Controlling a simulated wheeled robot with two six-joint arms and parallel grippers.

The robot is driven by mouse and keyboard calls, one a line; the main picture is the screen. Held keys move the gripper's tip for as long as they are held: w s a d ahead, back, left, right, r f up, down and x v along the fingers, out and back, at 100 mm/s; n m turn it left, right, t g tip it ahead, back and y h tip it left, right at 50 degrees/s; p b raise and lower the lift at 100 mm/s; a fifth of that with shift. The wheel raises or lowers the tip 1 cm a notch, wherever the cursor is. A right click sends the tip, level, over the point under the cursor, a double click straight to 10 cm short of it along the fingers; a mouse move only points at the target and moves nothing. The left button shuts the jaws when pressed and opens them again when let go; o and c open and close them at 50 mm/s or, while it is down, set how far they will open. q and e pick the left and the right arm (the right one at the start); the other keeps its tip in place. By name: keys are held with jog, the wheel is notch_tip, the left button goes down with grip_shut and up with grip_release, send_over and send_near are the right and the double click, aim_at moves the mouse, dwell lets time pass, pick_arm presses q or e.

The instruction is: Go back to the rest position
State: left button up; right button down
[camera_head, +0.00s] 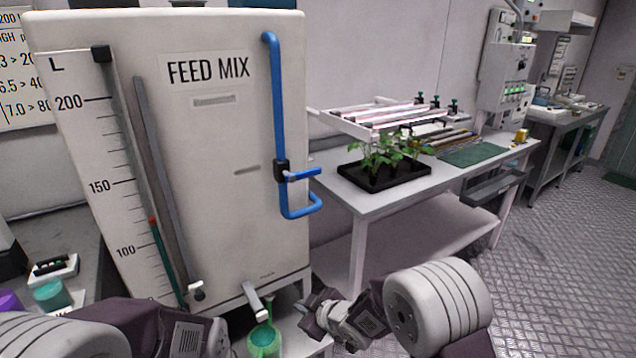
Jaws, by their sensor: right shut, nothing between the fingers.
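My right gripper (312,318) is low in the middle of the head view, at the end of my right arm, which comes in from the bottom right. It is shut and empty. It is close to the lower right corner of the white FEED MIX tank (215,140); whether they touch I cannot tell. My left arm comes in from the bottom left, and its gripper is not clearly in view.
A green cup (264,340) stands below the tank's spout (254,300). A blue pipe (275,110) with a valve handle (302,175) runs down the tank's right side. A white table (385,205) holds a black plant tray (375,180). The floor (560,260) on the right is clear.

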jog(key=w+d+r+m+t+h, duration=0.1)
jog(key=w+d+r+m+h, duration=0.15)
jog(key=d+r, duration=0.45)
jog(key=s+d+f+m+h, duration=0.1)
jog(key=s+d+m+h, duration=0.15)
jog(key=d, duration=0.45)
jog(key=s+d+f+m+h, duration=0.1)
jog(key=s+d+m, duration=0.25)
jog(key=d, duration=0.35)
jog(key=s+d+f+m+g, duration=0.2)
jog(key=s+f+g, duration=0.15)
jog(key=s, duration=0.55)
jog(key=s+d+f+m+g, duration=0.15)
jog(key=s+g, duration=0.25)
jog(key=s, duration=0.5)
notch_tip(320, 180, up, 19)
jog(key=p, duration=1.9)
jog(key=shift+s+a+f+m+h, duration=0.2)
jog(key=shift+s+a+m+h, duration=0.05)
jog(key=shift+s+m+h, duration=0.2)
